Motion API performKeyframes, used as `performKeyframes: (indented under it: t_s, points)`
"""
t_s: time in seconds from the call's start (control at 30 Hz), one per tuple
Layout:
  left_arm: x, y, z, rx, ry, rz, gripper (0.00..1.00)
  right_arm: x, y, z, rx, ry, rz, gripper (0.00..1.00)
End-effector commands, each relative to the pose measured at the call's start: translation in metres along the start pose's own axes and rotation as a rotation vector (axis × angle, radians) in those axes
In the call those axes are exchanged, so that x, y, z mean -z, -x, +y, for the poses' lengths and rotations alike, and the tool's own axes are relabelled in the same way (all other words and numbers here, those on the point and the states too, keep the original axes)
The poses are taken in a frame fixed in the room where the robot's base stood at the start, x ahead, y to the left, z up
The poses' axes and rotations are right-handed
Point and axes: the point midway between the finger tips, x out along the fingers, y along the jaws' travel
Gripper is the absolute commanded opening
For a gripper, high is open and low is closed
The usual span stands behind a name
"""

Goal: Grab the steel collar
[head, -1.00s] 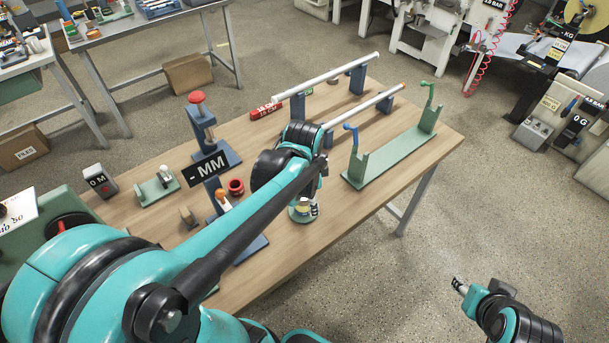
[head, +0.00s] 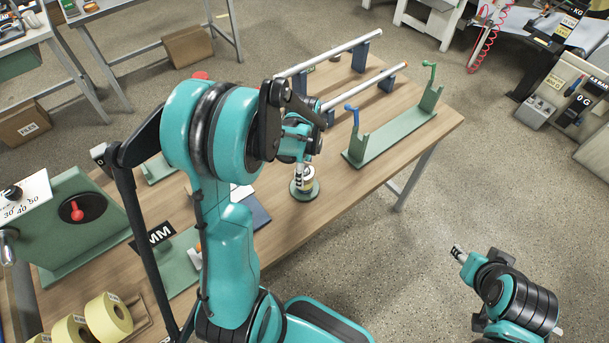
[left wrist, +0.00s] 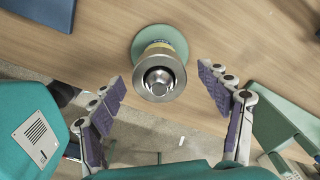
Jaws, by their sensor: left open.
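The steel collar (left wrist: 159,77) shows in the left wrist view as a shiny round metal ring, seen from above, with a dark round opening. A yellow band shows under it, and it stands on a round green base (left wrist: 140,48). In the head view the collar and its stand (head: 305,180) are near the table's front edge, partly covered by my gripper. My left gripper (head: 302,157) is just above it. In the left wrist view its two purple-padded fingers (left wrist: 164,80) are spread to either side of the collar, apart from it. My right gripper (head: 459,252) is off the table at lower right.
A green stand with a blue lever (head: 385,143) is right of the collar. Two long rods (head: 328,53) on blue posts lie behind it. A green dial box (head: 75,215) and yellow tape rolls (head: 105,318) are at left. Bare wood (head: 325,205) lies around the base.

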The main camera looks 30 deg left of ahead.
Motion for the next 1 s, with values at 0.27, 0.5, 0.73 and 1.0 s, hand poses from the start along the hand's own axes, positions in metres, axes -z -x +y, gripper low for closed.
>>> performKeyframes:
  t_s: [0.27,0.5,0.73,1.0]
  points:
    - [0.0,-0.002,0.0,0.0,0.0,0.0,0.72,0.0,0.0,0.0,0.0,0.0,0.0,0.4]
    - [0.0,-0.002,0.0,0.0,0.001,0.0,0.2,0.0,0.0,0.0,0.0,0.0,0.0,0.4]
    - [0.0,-0.002,0.0,0.0,0.001,0.0,0.2,0.0,0.0,0.0,0.0,0.0,0.0,0.4]
    - [0.0,0.037,0.0,0.0,0.001,0.0,0.2,0.007,0.01,0.0,0.0,0.0,0.0,0.4]
